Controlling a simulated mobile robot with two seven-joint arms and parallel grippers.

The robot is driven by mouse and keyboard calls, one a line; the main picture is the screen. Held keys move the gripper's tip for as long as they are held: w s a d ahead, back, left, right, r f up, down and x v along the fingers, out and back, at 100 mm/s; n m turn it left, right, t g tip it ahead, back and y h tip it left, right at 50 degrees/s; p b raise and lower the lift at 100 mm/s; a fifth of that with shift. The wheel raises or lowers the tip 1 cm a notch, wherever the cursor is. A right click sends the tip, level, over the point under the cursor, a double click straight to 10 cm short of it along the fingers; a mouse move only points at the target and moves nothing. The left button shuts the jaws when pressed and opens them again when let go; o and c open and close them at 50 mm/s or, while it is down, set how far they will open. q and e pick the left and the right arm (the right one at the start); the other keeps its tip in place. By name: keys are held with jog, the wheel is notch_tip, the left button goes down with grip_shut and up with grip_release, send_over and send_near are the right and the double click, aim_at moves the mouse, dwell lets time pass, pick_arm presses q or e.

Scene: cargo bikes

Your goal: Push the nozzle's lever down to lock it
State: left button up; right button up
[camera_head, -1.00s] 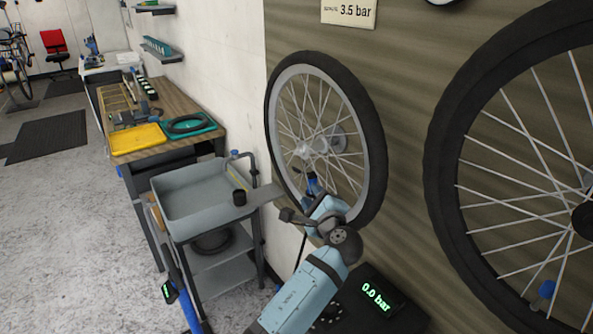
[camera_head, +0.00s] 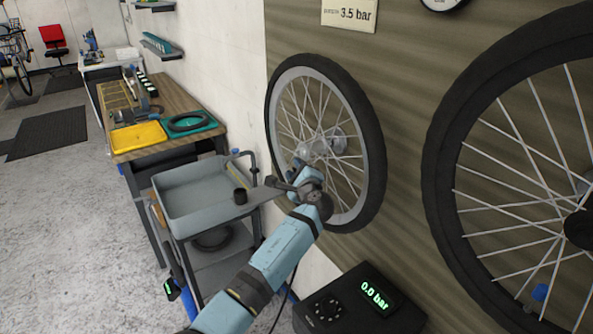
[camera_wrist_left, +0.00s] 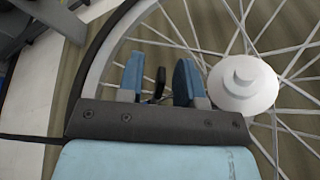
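My left gripper (camera_head: 298,172) is in front of the lower left part of the left wheel (camera_head: 374,130). In the left wrist view its two blue fingers (camera_wrist_left: 160,82) stand apart, with the wheel's spokes behind them. A small dark piece shows in the gap; I cannot tell what it is. A small blue part (camera_head: 540,292) sits just inside the lower rim of the right wheel (camera_head: 437,170). It may be the nozzle, but its lever is too small to make out. My right gripper is not in view.
The pump box (camera_head: 325,312) reads 0.0 bar, below the wheels. A sign (camera_head: 349,14) on the panel reads 3.5 bar. A grey cart (camera_head: 185,226) stands left of my left arm, and a workbench (camera_head: 178,98) is behind it. A dark cable (camera_wrist_left: 30,138) shows in the wrist view.

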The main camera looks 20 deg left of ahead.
pick_arm(q)
grip_shut()
